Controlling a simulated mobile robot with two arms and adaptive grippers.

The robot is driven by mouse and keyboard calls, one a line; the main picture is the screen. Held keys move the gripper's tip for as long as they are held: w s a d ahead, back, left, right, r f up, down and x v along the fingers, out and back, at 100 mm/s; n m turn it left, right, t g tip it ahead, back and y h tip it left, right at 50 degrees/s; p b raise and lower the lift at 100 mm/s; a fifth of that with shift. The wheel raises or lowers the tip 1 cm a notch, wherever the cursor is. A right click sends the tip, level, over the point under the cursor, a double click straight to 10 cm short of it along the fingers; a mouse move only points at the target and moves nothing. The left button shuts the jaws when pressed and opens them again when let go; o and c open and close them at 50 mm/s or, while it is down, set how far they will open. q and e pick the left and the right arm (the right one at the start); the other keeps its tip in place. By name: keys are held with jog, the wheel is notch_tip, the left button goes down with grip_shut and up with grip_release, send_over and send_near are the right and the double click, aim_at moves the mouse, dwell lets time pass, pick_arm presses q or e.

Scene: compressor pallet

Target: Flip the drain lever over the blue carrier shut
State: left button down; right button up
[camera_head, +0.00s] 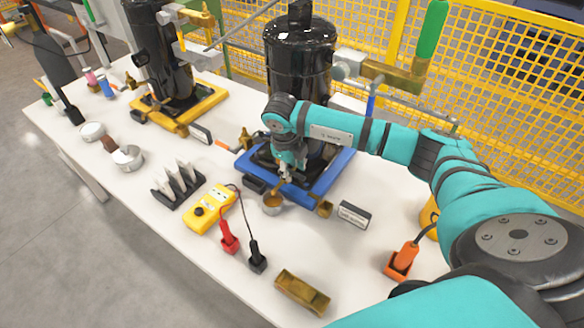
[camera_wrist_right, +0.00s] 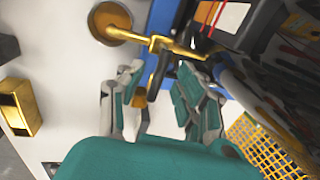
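The blue carrier (camera_head: 331,178) sits on the white table under the black compressor (camera_head: 300,62). The drain lever shows in the right wrist view as a dark handle (camera_wrist_right: 158,75) on a brass valve pipe (camera_wrist_right: 180,48). The pipe's end is over a round brass-coloured cup (camera_wrist_right: 110,22), which stands at the carrier's front edge in the head view (camera_head: 272,204). My right gripper (camera_head: 286,178) is at the carrier's front edge. In the wrist view its teal-padded fingers (camera_wrist_right: 160,88) are apart, with the dark handle between them; contact cannot be told. My left gripper is not in view.
A yellow meter (camera_head: 210,208) with red and black probes, a black rack (camera_head: 178,187), a brass block (camera_head: 302,292) and a small labelled box (camera_head: 354,214) lie nearby. A second compressor stands on a yellow carrier (camera_head: 180,112). Yellow mesh fencing is behind the table.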

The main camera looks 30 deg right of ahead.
notch_tip(320, 180, up, 12)
jog(key=s+a, duration=0.1)
jog(key=a, duration=0.1)
jog(key=shift+a+f, duration=0.1)
jog(key=shift+f, duration=0.1)
dwell(0.6)
